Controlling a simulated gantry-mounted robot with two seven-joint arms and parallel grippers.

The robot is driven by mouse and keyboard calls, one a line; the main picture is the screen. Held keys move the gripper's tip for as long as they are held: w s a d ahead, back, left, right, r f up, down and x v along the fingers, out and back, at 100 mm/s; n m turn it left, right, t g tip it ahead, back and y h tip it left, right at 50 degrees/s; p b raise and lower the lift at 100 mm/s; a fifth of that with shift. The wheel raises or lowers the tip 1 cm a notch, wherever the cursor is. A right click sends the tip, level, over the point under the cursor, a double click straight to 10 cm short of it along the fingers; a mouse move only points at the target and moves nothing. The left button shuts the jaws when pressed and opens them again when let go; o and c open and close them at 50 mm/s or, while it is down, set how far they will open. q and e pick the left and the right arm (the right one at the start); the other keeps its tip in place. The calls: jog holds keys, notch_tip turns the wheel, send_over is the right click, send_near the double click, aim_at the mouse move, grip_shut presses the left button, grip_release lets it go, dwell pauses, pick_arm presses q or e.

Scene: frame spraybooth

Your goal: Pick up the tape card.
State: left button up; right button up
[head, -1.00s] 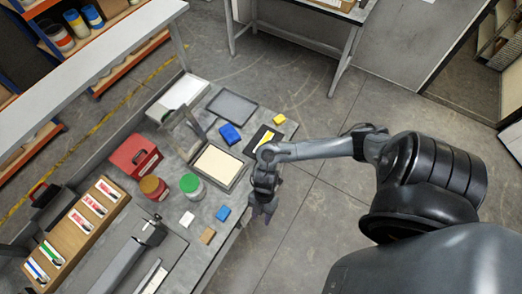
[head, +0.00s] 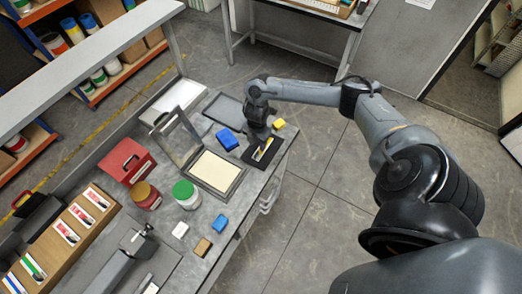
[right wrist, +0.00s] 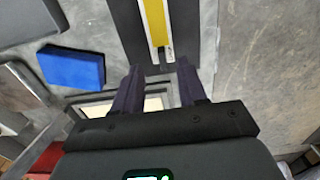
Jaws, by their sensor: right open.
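A narrow yellow card with a white edge, which looks like the tape card (head: 263,151), lies on a black mat (head: 248,155) near the bench's right edge. In the right wrist view the tape card (right wrist: 156,22) shows ahead of the fingertips, lined up with the gap between them. My right gripper (head: 261,138) is over the mat, pointing down. Its two fingers are apart with nothing between them, as the right wrist view shows (right wrist: 158,68). The gripper hides part of the card in the head view. My left gripper is not in view.
A hinged frame with a cream panel (head: 215,171), jars (head: 186,194) and a red box (head: 126,160) stand further left. Open floor lies right of the bench.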

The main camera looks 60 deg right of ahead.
aim_at(258, 152)
jog(key=shift+s+f, duration=0.15)
jog(key=shift+f, duration=2.75)
jog(key=shift+c, duration=0.4)
grip_shut()
